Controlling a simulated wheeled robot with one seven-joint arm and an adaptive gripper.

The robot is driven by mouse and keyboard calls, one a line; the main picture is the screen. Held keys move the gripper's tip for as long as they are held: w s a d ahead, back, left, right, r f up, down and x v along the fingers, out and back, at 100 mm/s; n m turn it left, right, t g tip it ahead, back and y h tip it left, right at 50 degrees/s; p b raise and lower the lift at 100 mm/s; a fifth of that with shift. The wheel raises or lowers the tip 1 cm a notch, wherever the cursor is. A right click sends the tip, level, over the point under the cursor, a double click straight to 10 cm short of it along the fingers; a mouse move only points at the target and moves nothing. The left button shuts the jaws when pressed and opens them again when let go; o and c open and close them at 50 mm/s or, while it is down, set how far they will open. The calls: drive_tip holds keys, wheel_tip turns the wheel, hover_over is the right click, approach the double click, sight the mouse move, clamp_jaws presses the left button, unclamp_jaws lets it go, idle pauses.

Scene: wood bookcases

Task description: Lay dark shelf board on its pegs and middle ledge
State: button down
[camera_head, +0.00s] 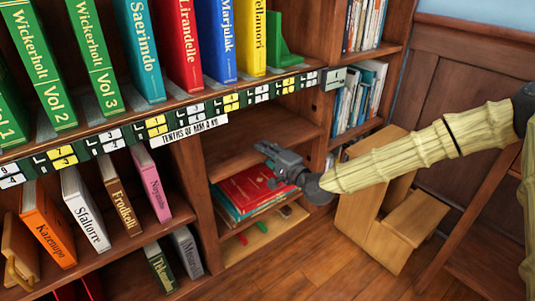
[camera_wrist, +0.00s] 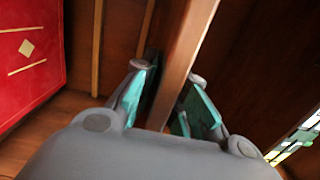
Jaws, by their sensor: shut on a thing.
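The dark shelf board (camera_head: 250,137) spans the right bay of the bookcase, roughly level, below the labelled shelf and above the stacked red books. My gripper (camera_head: 270,158) is at its front edge, near the middle. In the wrist view the board's edge (camera_wrist: 184,55) runs between the teal-padded fingers of my gripper (camera_wrist: 168,95), which are shut on it. The pegs and middle ledge cannot be made out. I cannot tell whether the board rests on them.
Red books (camera_head: 250,190) lie flat below the board; one red cover (camera_wrist: 30,60) shows in the wrist view. Upright books stand above and in the left bay. A wooden step stool (camera_head: 385,215) stands right of the bookcase. Some floor in front is clear.

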drive_tip(key=shift+x, duration=0.75)
drive_tip(key=shift+w+a+f+b, duration=0.15)
drive_tip(key=shift+w+f+b, duration=0.1)
drive_tip(key=shift+f+b, duration=0.25)
drive_tip(key=c, duration=1.4)
unclamp_jaws()
drive_tip(key=shift+o, duration=0.2)
drive_tip(key=shift+f, duration=0.2)
drive_tip(key=v, duration=1.2)
